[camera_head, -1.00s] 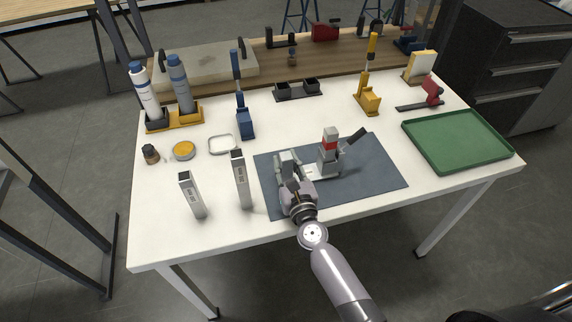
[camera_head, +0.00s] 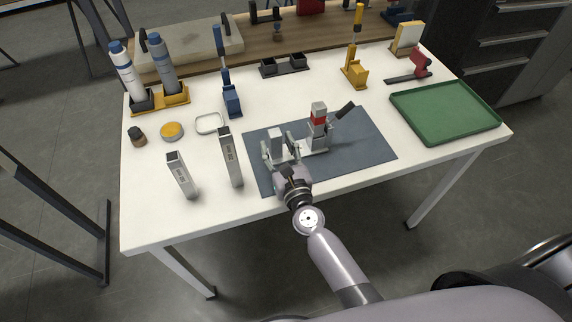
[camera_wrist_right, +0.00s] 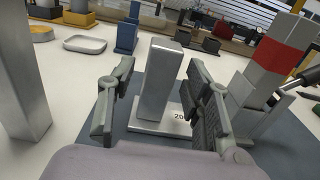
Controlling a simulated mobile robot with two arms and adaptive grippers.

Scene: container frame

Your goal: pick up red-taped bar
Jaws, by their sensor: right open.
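The red-taped bar (camera_head: 318,119) stands upright at the right end of a small metal fixture on the dark mat. It is light grey with a red band. In the right wrist view the bar (camera_wrist_right: 276,62) stands to the right, outside my fingers. My right gripper (camera_head: 279,149) is open at the fixture's left end. A plain grey upright block (camera_head: 275,141) stands between its fingers; in the right wrist view the block (camera_wrist_right: 160,80) shows gaps to both fingers. My left gripper is not in view.
A dark-handled clamp (camera_head: 342,113) adjoins the bar. Two upright metal bars (camera_head: 182,177) (camera_head: 231,160) stand left of the blue-grey mat (camera_head: 365,150). A green tray (camera_head: 445,112) lies at the right. The mat's right part is clear.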

